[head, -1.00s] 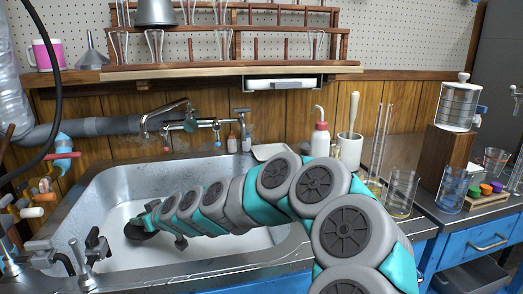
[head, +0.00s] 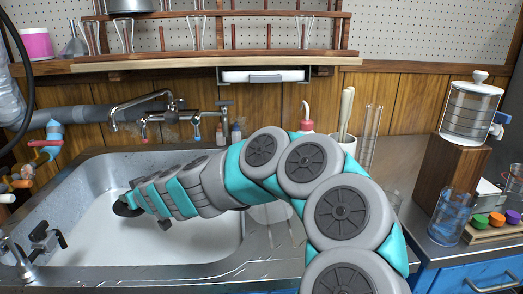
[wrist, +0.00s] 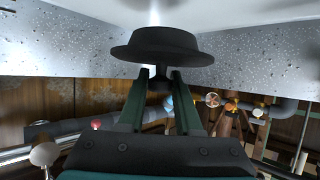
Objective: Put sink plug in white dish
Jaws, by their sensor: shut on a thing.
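The black sink plug (head: 124,210) shows at the tip of my arm, over the left part of the sink basin in the head view. In the wrist view the plug (wrist: 160,45) has a wide disc and a narrow stem. My gripper (wrist: 160,78) is shut on the stem. In the head view my gripper (head: 136,202) is low in the basin; whether the plug touches the floor I cannot tell. I cannot clearly make out the white dish; my arm covers much of the counter beside the sink.
The metal sink (head: 80,185) has taps (head: 185,115) behind it and a tap handle (head: 45,238) at its front left. A wooden shelf (head: 200,62) with glassware hangs above. On the right stand a wooden block (head: 445,185) with a jar and a blue beaker (head: 450,215).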

